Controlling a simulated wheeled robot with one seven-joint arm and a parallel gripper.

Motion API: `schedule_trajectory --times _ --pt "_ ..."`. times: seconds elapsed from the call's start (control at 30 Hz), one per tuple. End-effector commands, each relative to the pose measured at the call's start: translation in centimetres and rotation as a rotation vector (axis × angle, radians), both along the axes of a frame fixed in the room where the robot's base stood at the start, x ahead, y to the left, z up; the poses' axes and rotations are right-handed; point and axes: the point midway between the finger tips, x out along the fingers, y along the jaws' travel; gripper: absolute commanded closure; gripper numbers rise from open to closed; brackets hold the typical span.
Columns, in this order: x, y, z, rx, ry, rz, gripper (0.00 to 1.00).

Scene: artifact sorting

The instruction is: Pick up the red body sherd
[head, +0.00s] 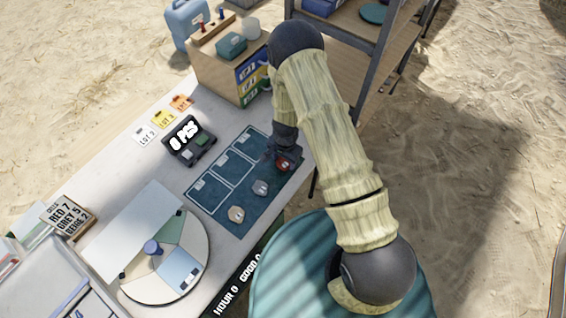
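The red body sherd (284,166) is a small reddish piece at the right end of a row on the blue mat (212,200). My gripper (280,158) points down right at the sherd and partly covers it. The dark fingers are small and overlap the sherd in this view, so I cannot tell whether they are open or shut on it, or whether they touch it. A greyish-pink sherd (261,188) and a beige sherd (236,214) lie on the mat to the lower left.
A round sorting turntable (160,290) is at lower left. A wooden box (212,72) stands at the back, with a shelf rack (375,42) behind my arm. White, yellow and orange lot cards (163,119) lie along the table edge.

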Motion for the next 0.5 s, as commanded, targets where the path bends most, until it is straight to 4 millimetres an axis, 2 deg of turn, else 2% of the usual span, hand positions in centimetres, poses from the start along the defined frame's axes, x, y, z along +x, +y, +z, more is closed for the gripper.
schedule_trajectory --times 0.03,0.1,0.5 --pt "0.0 0.0 0.01 0.0 0.0 0.0 0.55" --pt "0.0 0.0 0.01 0.0 0.0 0.0 0.68" --pt "0.01 0.03 0.63 0.0 0.0 0.001 0.68"
